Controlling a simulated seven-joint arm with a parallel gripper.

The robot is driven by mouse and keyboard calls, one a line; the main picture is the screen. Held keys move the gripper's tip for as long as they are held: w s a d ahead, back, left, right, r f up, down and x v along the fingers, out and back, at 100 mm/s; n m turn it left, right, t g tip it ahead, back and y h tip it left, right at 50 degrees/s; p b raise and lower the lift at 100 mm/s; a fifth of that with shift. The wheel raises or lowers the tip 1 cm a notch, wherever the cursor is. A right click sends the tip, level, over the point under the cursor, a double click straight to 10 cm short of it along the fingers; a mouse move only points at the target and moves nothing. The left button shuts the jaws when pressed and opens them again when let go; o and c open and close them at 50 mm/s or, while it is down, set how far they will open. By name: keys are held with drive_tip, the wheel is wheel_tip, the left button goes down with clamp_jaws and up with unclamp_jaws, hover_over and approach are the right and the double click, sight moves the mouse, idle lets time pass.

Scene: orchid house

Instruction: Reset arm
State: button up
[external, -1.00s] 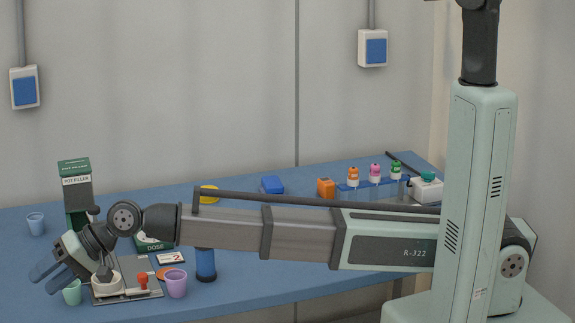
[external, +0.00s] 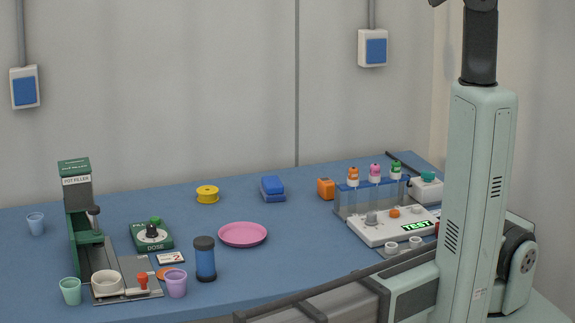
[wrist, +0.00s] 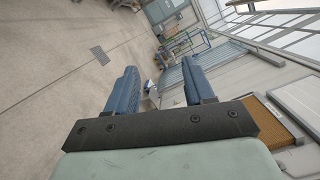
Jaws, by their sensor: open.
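My gripper (wrist: 158,92) shows in the wrist view with its two blue fingers apart and nothing between them. The wrist camera looks out over the floor and a wall, away from the table. In the external view my gripper is out of the frame.
The blue table (external: 325,228) holds a green pot filler (external: 78,205), several cups, a dose box (external: 151,236), a dark-capped blue jar (external: 205,262), a pink plate (external: 242,234), and a white device (external: 392,228) beside a vial rack (external: 350,200).

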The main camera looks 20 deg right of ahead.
drive_tip(key=w+d+f+n+t+h, duration=0.15)
drive_tip(key=w+d+f, duration=0.25)
drive_tip(key=w+f, duration=0.9)
drive_tip(key=w+d+f+n+t+h, duration=0.1)
drive_tip(key=w+d+f+h, duration=0.25)
drive_tip(key=w+f, duration=0.9)
drive_tip(key=w+d+f+n+h, duration=0.3)
drive_tip(key=w+d+f+h, duration=0.2)
drive_tip(key=w+d+f, duration=1.5)
drive_tip(key=w+d+f+n+h, duration=0.1)
drive_tip(key=d+f+h, duration=0.15)
drive_tip(key=d, duration=0.75)
drive_tip(key=w+d+f+g+h, duration=0.15)
drive_tip(key=d+f, duration=0.25)
drive_tip(key=d, duration=0.5)
drive_tip(key=w+d+f+n+h, duration=0.1)
drive_tip(key=d+f, duration=0.2)
drive_tip(key=d, duration=0.7)
drive_tip(key=s+d+m+g+h, duration=0.1)
drive_tip(key=s+d+m, duration=0.1)
drive_tip(key=d, duration=0.9)
drive_tip(key=s+d+f+m+g+h, duration=0.1)
drive_tip(key=s+d, duration=0.3)
drive_tip(key=d, duration=0.8)
drive_tip(key=s+d+f+m+g, duration=0.1)
drive_tip(key=s+d+m+g, duration=0.1)
drive_tip(key=d, duration=1)
drive_tip(key=shift+s+m+h, duration=0.35)
drive_tip(key=shift+s+h, duration=0.05)
drive_tip(key=shift+s, duration=0.1)
